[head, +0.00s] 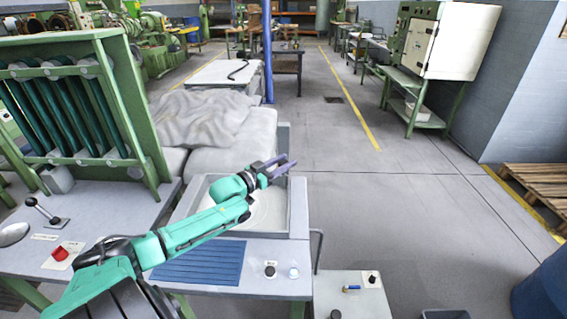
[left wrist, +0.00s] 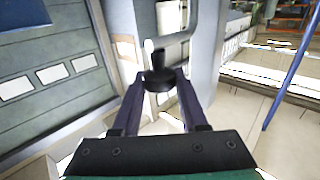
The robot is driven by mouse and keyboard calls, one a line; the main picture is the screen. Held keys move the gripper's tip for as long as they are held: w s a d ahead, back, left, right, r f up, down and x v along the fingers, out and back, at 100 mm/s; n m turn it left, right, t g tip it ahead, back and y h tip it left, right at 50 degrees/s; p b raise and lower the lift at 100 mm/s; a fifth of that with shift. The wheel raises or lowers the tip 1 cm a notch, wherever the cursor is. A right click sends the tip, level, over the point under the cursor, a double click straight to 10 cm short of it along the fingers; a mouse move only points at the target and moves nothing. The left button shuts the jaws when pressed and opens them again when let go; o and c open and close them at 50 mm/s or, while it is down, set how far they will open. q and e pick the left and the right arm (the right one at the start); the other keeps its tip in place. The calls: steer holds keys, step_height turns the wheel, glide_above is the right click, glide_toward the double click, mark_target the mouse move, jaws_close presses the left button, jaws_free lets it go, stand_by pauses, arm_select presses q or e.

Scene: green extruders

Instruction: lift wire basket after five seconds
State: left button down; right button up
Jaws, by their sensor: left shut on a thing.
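My left arm reaches from the lower left over a pale workbench. In the head view my left gripper (head: 288,163) is above the far right part of a shallow pale basin (head: 297,206). In the left wrist view the purple fingers of the left gripper (left wrist: 158,88) close on a dark knob-like end (left wrist: 158,79) of a pale bent handle (left wrist: 172,38). I cannot make out a wire basket in either view; what the handle belongs to is unclear. The right gripper is not in view.
A green frame with dark green tubes (head: 75,110) stands left of the arm. A lever (head: 45,212) and a red button (head: 60,253) are on the bench. Pale covered blocks (head: 235,145) lie beyond the basin. Open grey floor (head: 400,205) is to the right.

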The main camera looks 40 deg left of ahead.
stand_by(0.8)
arm_select(q)
steer(key=shift+r, duration=0.25)
step_height(320, 180, up, 10)
steer(key=p, duration=1)
steer(key=shift+r, duration=0.35)
steer(key=c, duration=0.6)
jaws_free()
steer(key=shift+o, duration=0.8)
steer(key=shift+f, duration=0.2)
